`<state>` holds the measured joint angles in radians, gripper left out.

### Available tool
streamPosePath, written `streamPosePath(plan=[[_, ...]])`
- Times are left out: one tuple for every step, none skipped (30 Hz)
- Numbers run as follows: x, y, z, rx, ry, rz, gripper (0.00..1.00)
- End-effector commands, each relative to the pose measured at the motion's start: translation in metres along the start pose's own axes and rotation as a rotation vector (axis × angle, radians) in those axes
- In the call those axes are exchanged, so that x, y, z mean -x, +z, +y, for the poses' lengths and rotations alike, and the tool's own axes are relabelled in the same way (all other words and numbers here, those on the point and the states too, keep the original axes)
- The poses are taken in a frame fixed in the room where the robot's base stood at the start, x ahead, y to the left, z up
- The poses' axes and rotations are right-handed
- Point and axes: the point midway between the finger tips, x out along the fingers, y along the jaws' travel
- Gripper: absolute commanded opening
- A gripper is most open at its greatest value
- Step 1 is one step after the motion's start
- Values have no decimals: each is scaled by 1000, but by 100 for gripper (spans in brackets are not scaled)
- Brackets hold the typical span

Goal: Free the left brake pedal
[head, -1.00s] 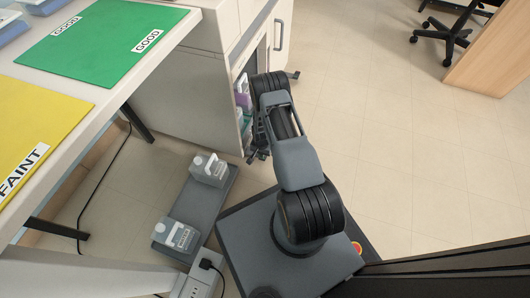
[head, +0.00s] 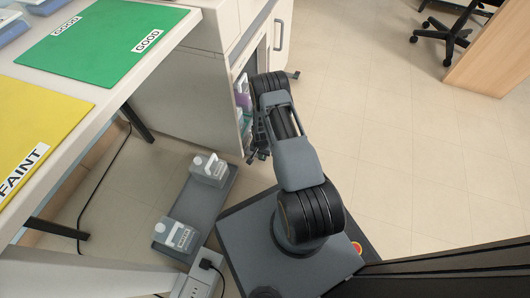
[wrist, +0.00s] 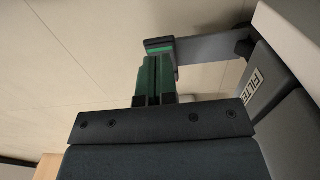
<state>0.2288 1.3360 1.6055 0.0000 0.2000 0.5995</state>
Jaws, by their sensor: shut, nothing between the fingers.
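In the wrist view, a grey lever (wrist: 210,47) with a dark and green end piece (wrist: 158,45) juts left from a grey body; I take it for a brake pedal, but cannot tell whether it is pressed or raised. My gripper (wrist: 154,60) is shut and empty, its dark, green-edged fingers close together. The fingertips are right at the lever's green end; I cannot tell if they touch it. In the head view, my gripper (head: 256,155) is low beside the white unit's (head: 190,90) front corner, partly hidden by my arm. The left pedal is not clear there.
A bench with green (head: 105,40) and yellow mats stands left. A caster (head: 293,74) shows beyond my arm.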

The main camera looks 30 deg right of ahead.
Motion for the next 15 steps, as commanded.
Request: streamPosePath(plan=[[0, 0, 0, 0, 0, 0, 0], [0, 0, 0, 0, 0, 0, 0], [0, 0, 0, 0, 0, 0, 0], [0, 0, 0, 0, 0, 0, 0], [0, 0, 0, 0, 0, 0, 0], [-1, 0, 0, 0, 0, 0, 0], [-1, 0, 0, 0, 0, 0, 0], [-2, 0, 0, 0, 0, 0, 0], [-2, 0, 0, 0, 0, 0, 0], [-3, 0, 0, 0, 0, 0, 0], [-3, 0, 0, 0, 0, 0, 0], [-4, 0, 0, 0, 0, 0, 0], [-4, 0, 0, 0, 0, 0, 0], [-5, 0, 0, 0, 0, 0, 0], [-5, 0, 0, 0, 0, 0, 0]])
